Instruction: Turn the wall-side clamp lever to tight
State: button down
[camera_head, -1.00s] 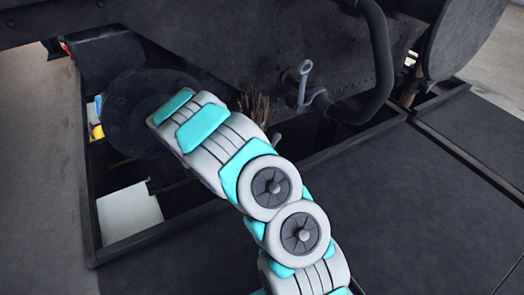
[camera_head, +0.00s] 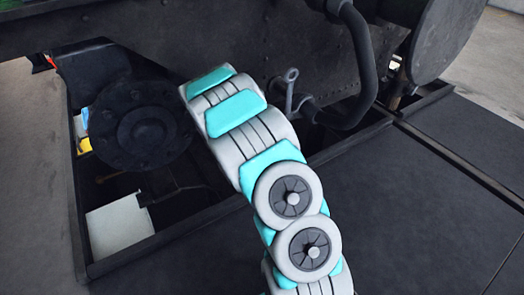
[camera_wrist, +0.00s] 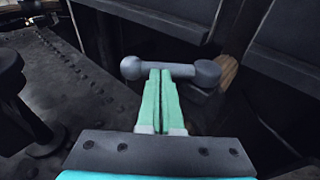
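In the wrist view a grey bar with a ball at each end (camera_wrist: 184,70), which looks like a clamp lever, lies crosswise at the fingertips. My gripper (camera_wrist: 160,74) has its two green fingers together, with only a thin slit between them. The tips meet the middle of the bar from the near side; I cannot tell whether they touch it. No part of the bar shows between the fingers. In the head view my arm hides the gripper and this bar. I cannot tell from the frames which side is the wall side.
In the head view a round bolted flange (camera_head: 140,125) stands left of my arm. An upright eye-ended fitting (camera_head: 290,90) and a thick curved pipe (camera_head: 361,70) are close on the right. A floor opening with a pale block (camera_head: 120,225) lies at left. Dark floor plates (camera_head: 420,210) are clear.

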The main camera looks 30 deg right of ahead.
jog(key=shift+r, duration=0.1)
dwell(0.3)
jog(key=shift+s+a+r, duration=0.1)
jog(key=shift+a+r, duration=0.15)
jog(key=shift+r, duration=0.05)
jog(key=p+v, duration=0.1)
jog(key=v, duration=1.2)
jog(key=shift+a+p, duration=0.2)
jog(key=shift+p, duration=0.15)
jog(key=s+a+r+m+g+y+p, duration=0.2)
jog(key=s+r+g+p, duration=0.1)
jog(key=s+r, duration=1.1)
jog(key=s+a+r+y+p, duration=0.1)
jog(key=s+a+y, duration=0.1)
jog(key=s+a, duration=0.3)
jog(key=s+a+r+g+y+p, duration=0.1)
jog(key=s+a, duration=0.4)
jog(key=s, duration=0.7)
jog(key=s+a+r+y+p, duration=0.1)
jog(key=s+a+r+y, duration=0.1)
jog(key=s+a, duration=0.3)
jog(key=s+r, duration=0.1)
jog(key=s, duration=0.2)
jog(key=shift+r+n+g+y+p, duration=0.15)
jog(key=shift+n+g+y+p, duration=0.15)
jog(key=shift+n+p, duration=0.1)
